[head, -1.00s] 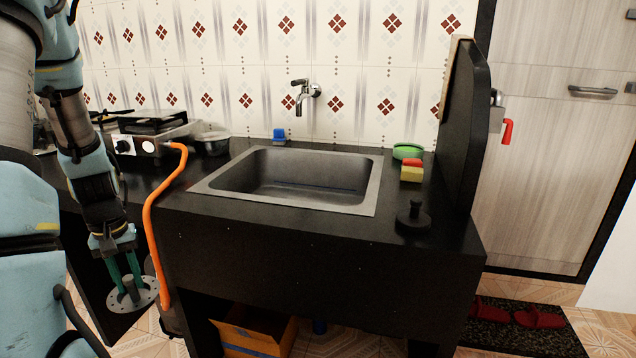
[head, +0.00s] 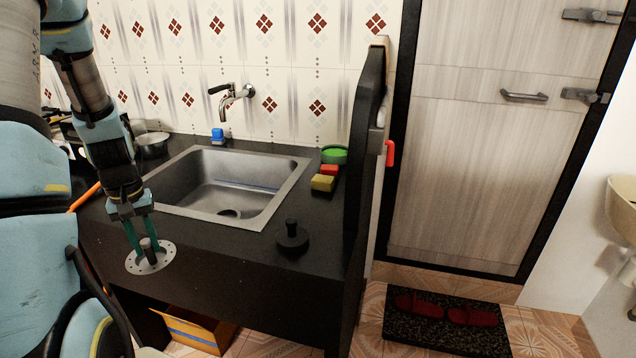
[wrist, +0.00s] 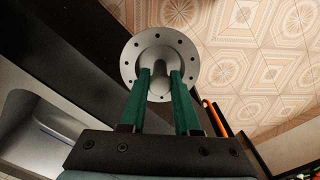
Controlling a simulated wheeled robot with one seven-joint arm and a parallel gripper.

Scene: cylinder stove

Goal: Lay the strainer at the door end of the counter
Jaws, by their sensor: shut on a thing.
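The strainer is a round grey metal disc (head: 137,262) with small holes around its rim and a dark upright knob. My gripper (head: 147,245) is shut on the knob, its green fingers on either side. In the wrist view the strainer (wrist: 132,62) hangs between the fingertips (wrist: 159,82), with floor tiles beyond it. In the head view it shows in front of the counter's front face, left of the middle. The black counter (head: 235,248) runs rightward to a tall black end panel near the door (head: 455,150).
The sink (head: 270,212) is set in the counter. Bare counter shows around the stopper. The end panel (head: 366,130) rises at the right edge.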

